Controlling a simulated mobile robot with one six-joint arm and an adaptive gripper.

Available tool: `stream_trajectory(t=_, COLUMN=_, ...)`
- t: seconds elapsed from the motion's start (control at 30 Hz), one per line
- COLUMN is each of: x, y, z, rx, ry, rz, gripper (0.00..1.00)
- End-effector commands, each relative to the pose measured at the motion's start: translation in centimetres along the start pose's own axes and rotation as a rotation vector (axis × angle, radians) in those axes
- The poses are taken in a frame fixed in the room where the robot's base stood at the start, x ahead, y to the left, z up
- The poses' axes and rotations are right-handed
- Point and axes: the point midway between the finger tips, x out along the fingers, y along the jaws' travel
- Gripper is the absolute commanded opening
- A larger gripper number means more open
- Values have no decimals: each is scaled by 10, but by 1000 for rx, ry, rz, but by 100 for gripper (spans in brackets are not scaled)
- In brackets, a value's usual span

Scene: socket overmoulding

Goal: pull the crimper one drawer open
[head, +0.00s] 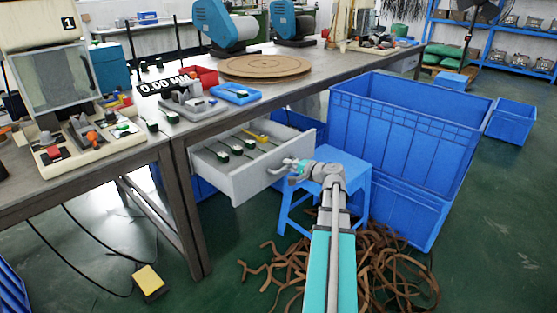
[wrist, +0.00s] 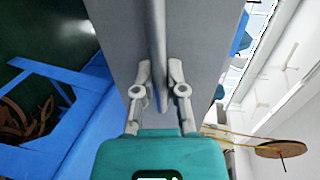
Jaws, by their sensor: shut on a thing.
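The grey drawer (head: 250,181) stands pulled out from under the bench, with several green-and-black parts and a yellow item inside. My gripper (head: 284,167) is at the outer face of its front panel. In the wrist view my gripper (wrist: 158,75) has its two fingers on either side of the bar handle (wrist: 156,35) of the drawer front (wrist: 195,45), shut on it. The fingers hide part of the handle. The machine marked 1 (head: 50,75) stands on the bench at the left.
A blue stool (head: 345,168) stands close to the right of the drawer, below my arm. Large blue crates (head: 400,130) stand behind it. Brown strips (head: 385,265) lie on the floor. A yellow-topped pedal (head: 149,280) with cables lies at the lower left.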

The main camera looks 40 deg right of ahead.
Motion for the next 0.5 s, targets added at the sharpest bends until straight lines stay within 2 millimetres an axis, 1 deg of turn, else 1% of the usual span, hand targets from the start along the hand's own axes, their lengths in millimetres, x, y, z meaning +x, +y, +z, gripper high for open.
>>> stream_trajectory(t=0.03, x=-14, y=3, z=2, rx=1, ry=2, rz=0, gripper=0)
stream_trajectory(t=0.2, x=-47, y=10, z=1, rx=1, ry=2, rz=0, gripper=0)
stream_trajectory(t=0.3, x=-60, y=13, z=1, rx=1, ry=1, rz=0, gripper=0)
stream_trajectory(t=0.5, x=-76, y=16, z=0, rx=1, ry=0, rz=1, gripper=0)
